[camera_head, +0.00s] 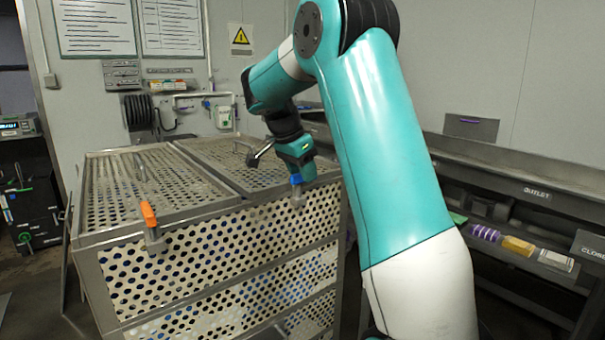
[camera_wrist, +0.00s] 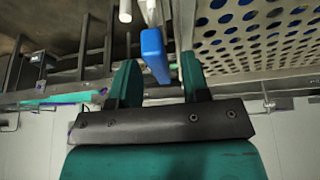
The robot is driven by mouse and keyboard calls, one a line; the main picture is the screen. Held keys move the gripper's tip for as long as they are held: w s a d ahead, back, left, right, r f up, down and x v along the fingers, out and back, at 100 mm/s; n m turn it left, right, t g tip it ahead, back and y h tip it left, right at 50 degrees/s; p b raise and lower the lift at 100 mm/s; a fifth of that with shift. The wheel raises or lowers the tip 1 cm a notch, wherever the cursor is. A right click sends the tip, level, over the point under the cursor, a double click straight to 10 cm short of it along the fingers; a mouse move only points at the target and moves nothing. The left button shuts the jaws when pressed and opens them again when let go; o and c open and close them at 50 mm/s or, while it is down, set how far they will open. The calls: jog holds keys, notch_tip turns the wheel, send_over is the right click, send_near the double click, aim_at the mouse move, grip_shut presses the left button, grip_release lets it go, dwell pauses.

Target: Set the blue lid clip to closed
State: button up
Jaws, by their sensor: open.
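The blue lid clip (camera_head: 297,180) is at the right end of the perforated basket's front top edge, with a metal lower part beneath its blue handle. In the wrist view the blue handle (camera_wrist: 155,55) extends into the gap between my fingers. My gripper (camera_head: 306,172) is open at the clip. In the wrist view its two green fingers (camera_wrist: 160,80) stand on either side of the handle's near end, with a visible gap at least on the right. My wrist partly hides the lid's corner.
The basket (camera_head: 95,275) has two perforated lid panels (camera_head: 215,160) with raised handles. An orange clip (camera_head: 148,215) sits at the left on the same front edge. A metal bench (camera_head: 520,180) with small coloured items below stands at the right.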

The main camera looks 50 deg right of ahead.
jog(key=shift+f, duration=0.15)
grip_shut()
